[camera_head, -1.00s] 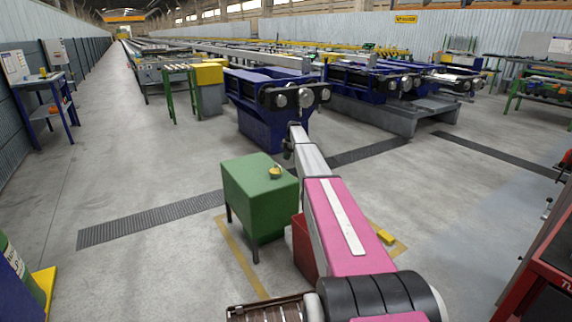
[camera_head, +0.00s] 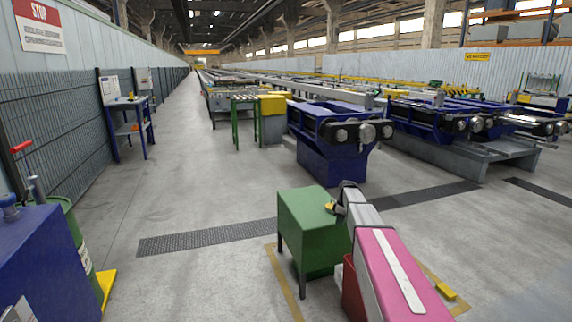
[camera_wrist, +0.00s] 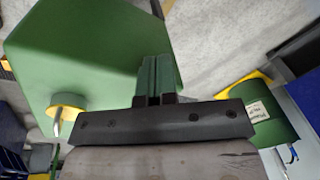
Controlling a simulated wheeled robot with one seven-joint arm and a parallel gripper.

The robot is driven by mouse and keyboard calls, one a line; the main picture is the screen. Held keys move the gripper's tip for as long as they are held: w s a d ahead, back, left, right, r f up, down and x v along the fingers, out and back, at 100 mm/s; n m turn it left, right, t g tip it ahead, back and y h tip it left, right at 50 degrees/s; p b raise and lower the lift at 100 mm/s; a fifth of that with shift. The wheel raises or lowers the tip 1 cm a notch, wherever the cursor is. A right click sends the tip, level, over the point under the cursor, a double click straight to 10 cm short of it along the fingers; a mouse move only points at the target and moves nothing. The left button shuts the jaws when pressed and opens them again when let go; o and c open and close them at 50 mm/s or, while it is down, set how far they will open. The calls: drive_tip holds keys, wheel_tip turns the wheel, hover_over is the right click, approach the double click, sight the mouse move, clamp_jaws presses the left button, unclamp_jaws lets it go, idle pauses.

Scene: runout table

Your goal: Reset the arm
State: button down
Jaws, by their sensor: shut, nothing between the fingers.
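My arm, with a pink cover, reaches forward from the lower right in the head view. My gripper (camera_wrist: 156,62) is shut and empty in the wrist view. In the head view the arm's dark end is by the right edge of a green cabinet (camera_head: 305,222), and the fingers cannot be made out there. The cabinet's green top also fills the upper left of the wrist view (camera_wrist: 90,45). A yellow, round knob-like piece (camera_wrist: 68,107) with a metal pin shows there. I cannot tell whether the gripper touches the cabinet.
A blue machine frame with rollers (camera_head: 330,150) stands beyond the cabinet. A blue unit (camera_head: 45,260) and a green cylinder (camera_head: 85,250) are at near left. A red box (camera_head: 352,290) is beside my arm. The grey floor (camera_head: 190,200) at left is open.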

drive_tip(key=s+a+m, duration=0.2)
drive_tip(key=s+m, duration=0.2)
drive_tip(key=s, duration=0.8)
drive_tip(key=s+a+m+h, duration=0.1)
drive_tip(key=s+a+m, duration=0.2)
drive_tip(key=s, duration=0.9)
drive_tip(key=s+a+f+m, duration=0.1)
drive_tip(key=s+a+m, duration=0.2)
drive_tip(key=s, duration=0.9)
drive_tip(key=shift+s+m+t+h, duration=0.3)
drive_tip(key=shift+m+t, duration=0.1)
drive_tip(key=shift+m, duration=0.6)
